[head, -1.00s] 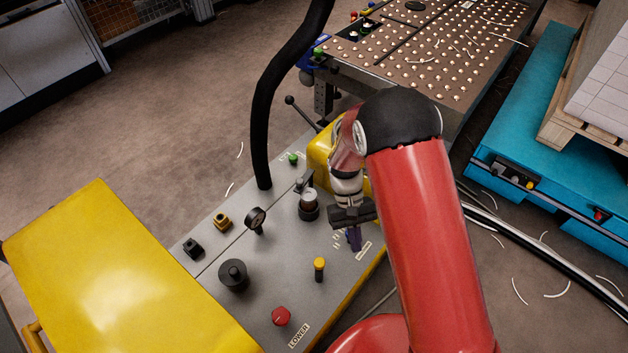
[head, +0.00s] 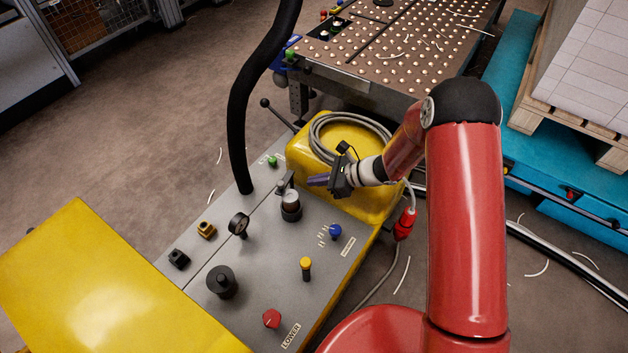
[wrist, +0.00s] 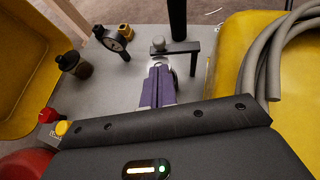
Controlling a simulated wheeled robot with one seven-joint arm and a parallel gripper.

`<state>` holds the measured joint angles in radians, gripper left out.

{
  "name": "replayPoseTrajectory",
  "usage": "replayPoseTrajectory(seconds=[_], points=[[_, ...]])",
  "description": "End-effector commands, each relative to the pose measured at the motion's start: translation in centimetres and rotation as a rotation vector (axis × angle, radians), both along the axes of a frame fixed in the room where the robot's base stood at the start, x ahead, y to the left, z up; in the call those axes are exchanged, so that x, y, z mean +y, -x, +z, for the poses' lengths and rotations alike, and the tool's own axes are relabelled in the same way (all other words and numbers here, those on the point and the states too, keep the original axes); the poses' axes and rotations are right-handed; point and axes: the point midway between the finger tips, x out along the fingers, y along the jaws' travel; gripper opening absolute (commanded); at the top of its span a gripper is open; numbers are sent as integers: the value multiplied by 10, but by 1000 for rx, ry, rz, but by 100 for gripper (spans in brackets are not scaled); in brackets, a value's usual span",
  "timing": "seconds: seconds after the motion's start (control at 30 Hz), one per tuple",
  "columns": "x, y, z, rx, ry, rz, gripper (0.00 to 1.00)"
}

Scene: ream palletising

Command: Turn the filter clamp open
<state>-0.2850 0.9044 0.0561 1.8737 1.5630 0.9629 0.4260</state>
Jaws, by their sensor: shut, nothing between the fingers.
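The filter (head: 291,205), a dark cylinder with a pale top, stands upright on the grey panel in the head view. Its clamp (head: 284,183) is a dark bar at its top; the wrist view shows this clamp bar (wrist: 178,47) with a round grey knob at its left and a post at its right. My gripper (head: 316,181) is shut and empty, its purple fingers pointing left towards the clamp. In the wrist view my gripper (wrist: 157,84) hides part of the filter below the bar. I cannot tell whether the fingertips touch it.
A thick black hose (head: 240,120) rises behind the clamp. A yellow housing (head: 350,195) with a coiled grey cable lies beneath my wrist. The panel also bears a gauge (head: 239,224), a blue knob (head: 335,230), a yellow knob (head: 305,264) and a red knob (head: 271,319).

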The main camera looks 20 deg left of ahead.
Motion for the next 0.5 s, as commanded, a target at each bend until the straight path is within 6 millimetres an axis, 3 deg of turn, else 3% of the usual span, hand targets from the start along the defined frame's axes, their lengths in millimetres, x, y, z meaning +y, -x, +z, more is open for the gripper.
replayPoseTrajectory(seconds=[0.2, 0.5], points=[[37, 4, -22, 0, 1, 6, 0], [63, 6, -37, -1, 1, 4, 0]])
